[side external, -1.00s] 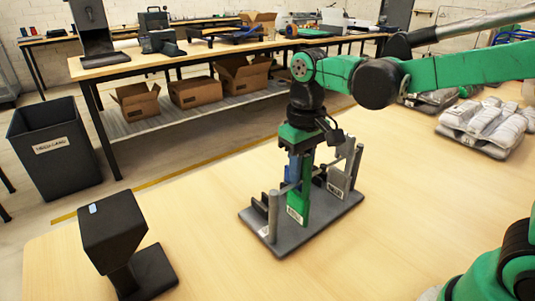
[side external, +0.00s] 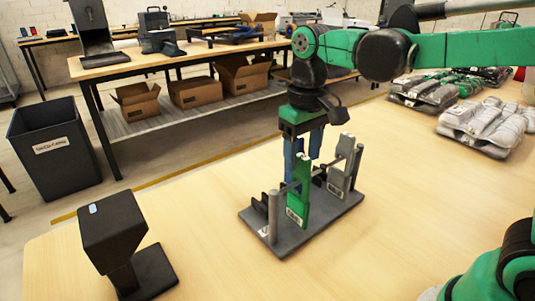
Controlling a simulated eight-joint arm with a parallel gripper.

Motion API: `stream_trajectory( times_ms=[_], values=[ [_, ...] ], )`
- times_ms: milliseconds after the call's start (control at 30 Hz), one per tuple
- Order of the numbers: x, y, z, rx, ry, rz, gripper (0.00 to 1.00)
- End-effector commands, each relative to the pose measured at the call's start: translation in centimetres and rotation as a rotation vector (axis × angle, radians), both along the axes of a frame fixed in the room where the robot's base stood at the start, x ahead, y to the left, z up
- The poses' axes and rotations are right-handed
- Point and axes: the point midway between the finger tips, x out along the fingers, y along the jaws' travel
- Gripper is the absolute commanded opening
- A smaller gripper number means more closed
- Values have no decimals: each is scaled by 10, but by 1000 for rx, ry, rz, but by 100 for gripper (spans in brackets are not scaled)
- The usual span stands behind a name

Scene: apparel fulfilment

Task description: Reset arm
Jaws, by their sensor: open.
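My gripper (side external: 304,156) is in the side external view with its blue fingers pointing down.
A black scanner-like stand (side external: 113,230) is at the front left of the table. Bagged grey garments (side external: 485,125) and other bagged garments (side external: 440,90) lie at the back right. The table's middle right is clear. A dark bin (side external: 55,150) stands on the floor.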

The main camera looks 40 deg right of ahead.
Motion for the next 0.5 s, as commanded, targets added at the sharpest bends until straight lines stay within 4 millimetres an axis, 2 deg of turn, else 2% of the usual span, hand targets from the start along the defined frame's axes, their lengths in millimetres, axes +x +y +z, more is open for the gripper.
stream_trajectory(
  times_ms=[200,500],
  values=[
    [0,0,22,0,0,0,57],
    [0,0,25,0,0,0,57]
  ],
)
